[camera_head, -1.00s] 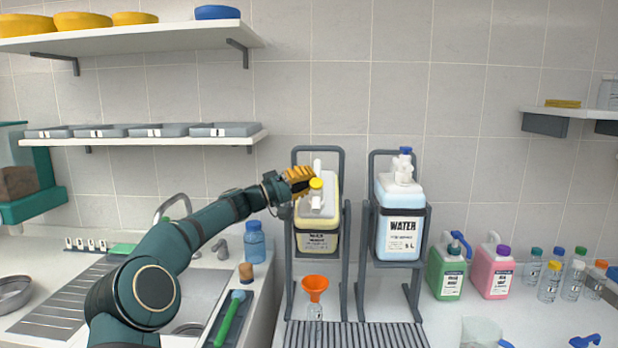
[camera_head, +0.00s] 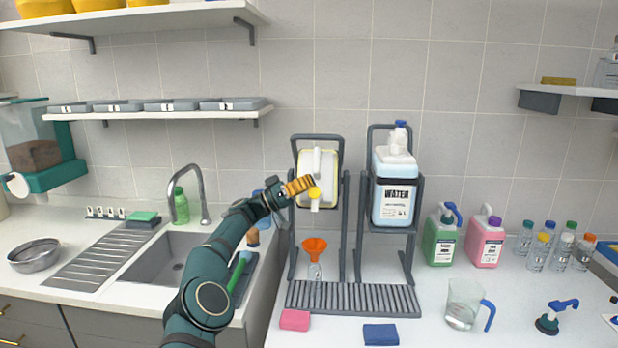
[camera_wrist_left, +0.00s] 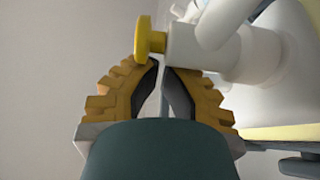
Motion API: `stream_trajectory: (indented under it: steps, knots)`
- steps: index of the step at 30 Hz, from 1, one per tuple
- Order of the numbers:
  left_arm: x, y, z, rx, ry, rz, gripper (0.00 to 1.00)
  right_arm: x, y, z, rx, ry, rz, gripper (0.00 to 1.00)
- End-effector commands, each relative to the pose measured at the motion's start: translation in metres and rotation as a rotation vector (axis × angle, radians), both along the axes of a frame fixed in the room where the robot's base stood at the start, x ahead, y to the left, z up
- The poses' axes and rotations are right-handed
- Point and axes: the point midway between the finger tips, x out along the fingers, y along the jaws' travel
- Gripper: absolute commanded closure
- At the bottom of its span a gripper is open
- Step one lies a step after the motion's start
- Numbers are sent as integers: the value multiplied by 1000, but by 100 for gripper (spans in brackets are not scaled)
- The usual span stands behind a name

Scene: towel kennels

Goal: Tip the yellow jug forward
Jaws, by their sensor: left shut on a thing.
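The yellow jug (camera_head: 331,172) sits in the left tilting stand (camera_head: 345,235), tipped forward so that its white top and handle face me and its label is hidden. Its yellow cap (camera_head: 314,193) and white neck point toward me. My left gripper (camera_head: 304,185) is shut on the jug at its neck, beside the cap. In the left wrist view my fingers (camera_wrist_left: 163,75) close at the white neck, just below the yellow cap (camera_wrist_left: 150,40); the exact contact is partly hidden. Under the neck stands a small clear bottle (camera_head: 315,271) with an orange funnel (camera_head: 314,245). My right gripper is not in view.
A ridged drip tray (camera_head: 355,298) lies below both stands. A pink sponge (camera_head: 295,320), a blue sponge (camera_head: 380,334) and a clear pitcher (camera_head: 463,305) are in front. The sink (camera_head: 165,262) is at left.

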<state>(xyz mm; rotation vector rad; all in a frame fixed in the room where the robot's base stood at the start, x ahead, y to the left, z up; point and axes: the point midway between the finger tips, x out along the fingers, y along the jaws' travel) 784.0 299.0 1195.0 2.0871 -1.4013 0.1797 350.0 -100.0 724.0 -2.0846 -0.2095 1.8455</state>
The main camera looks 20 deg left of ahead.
Motion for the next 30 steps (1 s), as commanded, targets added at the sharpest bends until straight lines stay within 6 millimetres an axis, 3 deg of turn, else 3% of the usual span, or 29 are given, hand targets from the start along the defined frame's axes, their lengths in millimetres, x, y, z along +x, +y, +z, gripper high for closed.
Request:
stream_trajectory:
  steps: [20,30]
  knots:
    - [-2,0,-24,15,-54,-1,100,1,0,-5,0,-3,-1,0]
    - [-2,0,-47,14,-53,0,100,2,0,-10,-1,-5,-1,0]
